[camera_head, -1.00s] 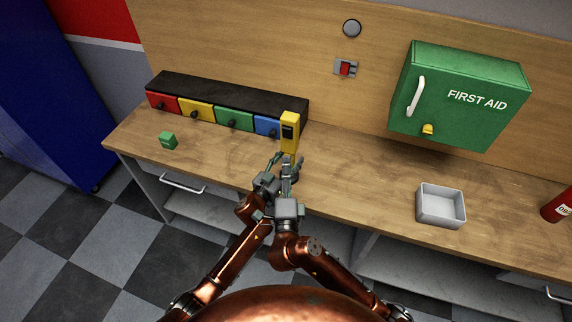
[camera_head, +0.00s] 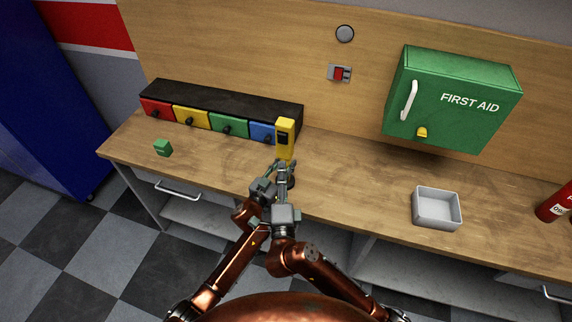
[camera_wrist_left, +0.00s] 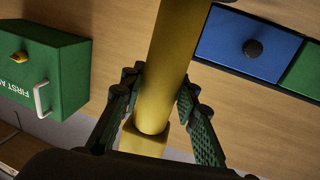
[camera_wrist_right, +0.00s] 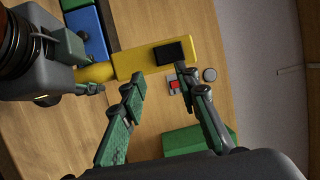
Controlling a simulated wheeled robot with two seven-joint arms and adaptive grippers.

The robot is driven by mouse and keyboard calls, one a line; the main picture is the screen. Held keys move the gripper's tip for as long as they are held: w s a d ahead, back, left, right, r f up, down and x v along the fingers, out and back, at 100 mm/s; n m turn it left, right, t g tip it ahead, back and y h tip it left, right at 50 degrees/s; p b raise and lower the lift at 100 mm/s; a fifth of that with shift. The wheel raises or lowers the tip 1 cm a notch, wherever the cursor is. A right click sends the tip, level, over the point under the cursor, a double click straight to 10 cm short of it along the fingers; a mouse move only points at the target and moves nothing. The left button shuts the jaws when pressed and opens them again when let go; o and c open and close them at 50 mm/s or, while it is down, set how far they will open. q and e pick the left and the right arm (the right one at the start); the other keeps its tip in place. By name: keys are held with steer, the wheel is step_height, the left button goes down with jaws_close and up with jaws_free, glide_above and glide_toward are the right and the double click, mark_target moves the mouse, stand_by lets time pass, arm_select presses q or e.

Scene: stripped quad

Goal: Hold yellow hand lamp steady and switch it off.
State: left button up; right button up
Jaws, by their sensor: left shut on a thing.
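My right gripper (camera_head: 284,172) is close beside the left one, in front of the lamp. In the right wrist view its fingers (camera_wrist_right: 160,80) are spread and empty, beside the lamp body. I cannot tell whether a fingertip touches it. No switch shows clearly.
A row of coloured drawers (camera_head: 228,129) stands behind left. A green cube (camera_head: 162,147) lies left on the bench. A grey tray (camera_head: 437,208) and a red cylinder (camera_head: 555,203) are on the right. A first aid cabinet (camera_head: 450,100) and red switch (camera_head: 339,73) are on the back panel.

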steer(key=shift+d+r, duration=0.15)
steer(key=shift+r, duration=0.3)
steer(key=c, duration=0.3)
steer(key=r+n+t, duration=0.1)
steer(key=r, duration=0.1)
steer(key=d+r+n+t, duration=0.1)
steer(key=r, duration=0.1)
steer(key=r+n+t, duration=0.1)
steer(key=r+t, duration=0.1)
steer(key=shift+s+d+r, duration=0.25)
steer(key=shift+s+r, duration=0.05)
steer(key=shift+s, duration=0.1)
jaws_close()
steer(key=s+a+r+n+g+y, duration=0.2)
steer(key=s+a+r+n+y, duration=0.15)
steer(key=n+y, duration=0.8)
steer(key=s+a+r+n+g+y, duration=0.25)
steer(key=s+r+n+y, duration=0.4)
steer(key=n, duration=0.85)
steer(key=w+d+f+n+g+h, duration=0.1)
steer(key=w+f+n+g+h, duration=0.1)
steer(key=f+n, duration=0.45)
steer(key=w+f+n+g+h, duration=0.2)
steer(key=f+n+h, duration=0.1)
steer(key=f+n, duration=0.3)
steer(key=w+d+f+t+h, duration=0.2)
steer(key=d+h, duration=0.3)
steer(key=d, duration=0.1)
steer(key=shift+w+d+f, duration=0.15)
steer(key=shift+d, duration=0.2)
